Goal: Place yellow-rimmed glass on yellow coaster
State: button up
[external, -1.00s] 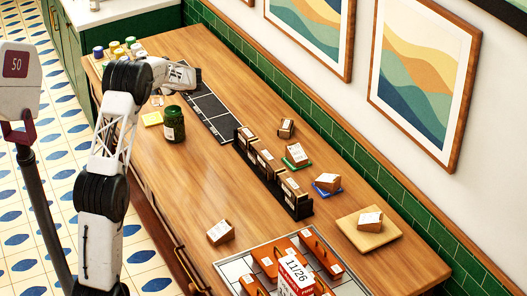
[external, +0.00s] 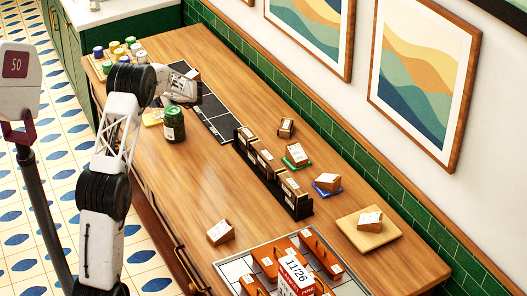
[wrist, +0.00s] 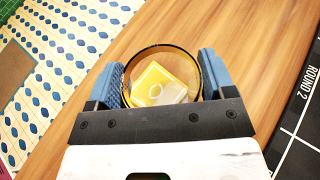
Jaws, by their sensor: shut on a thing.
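In the wrist view my gripper (wrist: 162,79) has its blue fingers on both sides of a clear glass with a yellow rim (wrist: 163,48), and is shut on it. The camera looks down through the glass. The yellow coaster (wrist: 150,84) shows through it, below. How high the glass is above it, I cannot tell. In the external view the yellow coaster (external: 150,119) lies near the table's front edge, left of the green jar. My gripper (external: 178,97) is just above and behind that jar; the glass cannot be made out there.
The dark green jar (external: 174,124) stands close to the coaster. Several coloured-lid jars (external: 117,48) stand at the far left.

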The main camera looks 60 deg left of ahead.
jog(key=shift+f, duration=0.15)
jog(key=shift+f, duration=0.15)
jog(key=o, duration=1.3)
jog(key=shift+w+r, duration=0.1)
jog(key=shift+r, duration=0.1)
jog(key=shift+w+d+r, duration=0.45)
jog(key=shift+d+r, duration=0.15)
jog(key=shift+r, duration=0.85)
jog(key=shift+w+d+r, duration=0.5)
jog(key=shift+d+r, duration=0.1)
jog(key=shift+r, duration=0.8)
jog(key=shift+w+d+r, duration=0.45)
jog(key=shift+d+r, duration=0.15)
jog(key=shift+r, duration=0.85)
